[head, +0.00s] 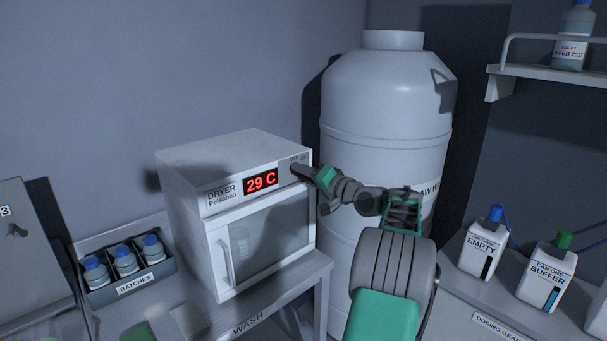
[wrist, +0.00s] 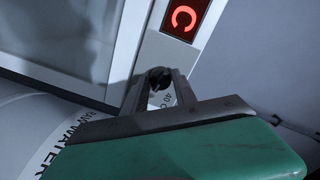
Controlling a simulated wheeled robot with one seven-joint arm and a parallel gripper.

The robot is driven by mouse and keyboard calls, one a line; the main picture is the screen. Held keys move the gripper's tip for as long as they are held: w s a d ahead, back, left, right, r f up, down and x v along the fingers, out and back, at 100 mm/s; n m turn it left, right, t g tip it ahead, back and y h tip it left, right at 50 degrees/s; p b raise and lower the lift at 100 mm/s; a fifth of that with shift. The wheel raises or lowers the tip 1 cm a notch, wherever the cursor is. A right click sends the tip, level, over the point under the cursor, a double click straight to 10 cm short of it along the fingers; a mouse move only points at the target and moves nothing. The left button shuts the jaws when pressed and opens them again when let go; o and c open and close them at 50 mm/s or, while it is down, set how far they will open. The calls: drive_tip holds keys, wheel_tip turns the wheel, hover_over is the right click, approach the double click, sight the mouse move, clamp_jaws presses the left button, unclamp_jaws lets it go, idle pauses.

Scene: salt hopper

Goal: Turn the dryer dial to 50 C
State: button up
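The dryer (head: 250,210) is a white box with a glass door on the bench. Its red display (head: 260,181) reads 29 C and shows partly in the wrist view (wrist: 184,18). The dryer dial (wrist: 158,80) is a small dark knob on the panel beside the display, with a "40 C" mark near it. My gripper (head: 298,170) is at the right end of the panel. In the wrist view, its two fingers (wrist: 160,77) lie on either side of the dial and appear closed on it. The dial's pointer is hidden by the fingers and shadow.
A large white tank (head: 385,100) stands close behind my arm, right of the dryer. A batch rack (head: 130,285) with blue-capped bottles is at left. Two white cans, EMPTY (head: 482,250) and BUFFER (head: 545,275), stand at right. A shelf (head: 550,72) is at upper right.

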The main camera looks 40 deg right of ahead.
drive_tip(key=o, duration=0.3)
drive_tip(key=shift+o, duration=0.2)
drive_tip(key=s+b, duration=0.2)
drive_tip(key=s, duration=0.5)
drive_tip(key=shift+s+r, duration=0.2)
drive_tip(key=shift+s, duration=0.15)
drive_tip(key=shift+d, duration=0.15)
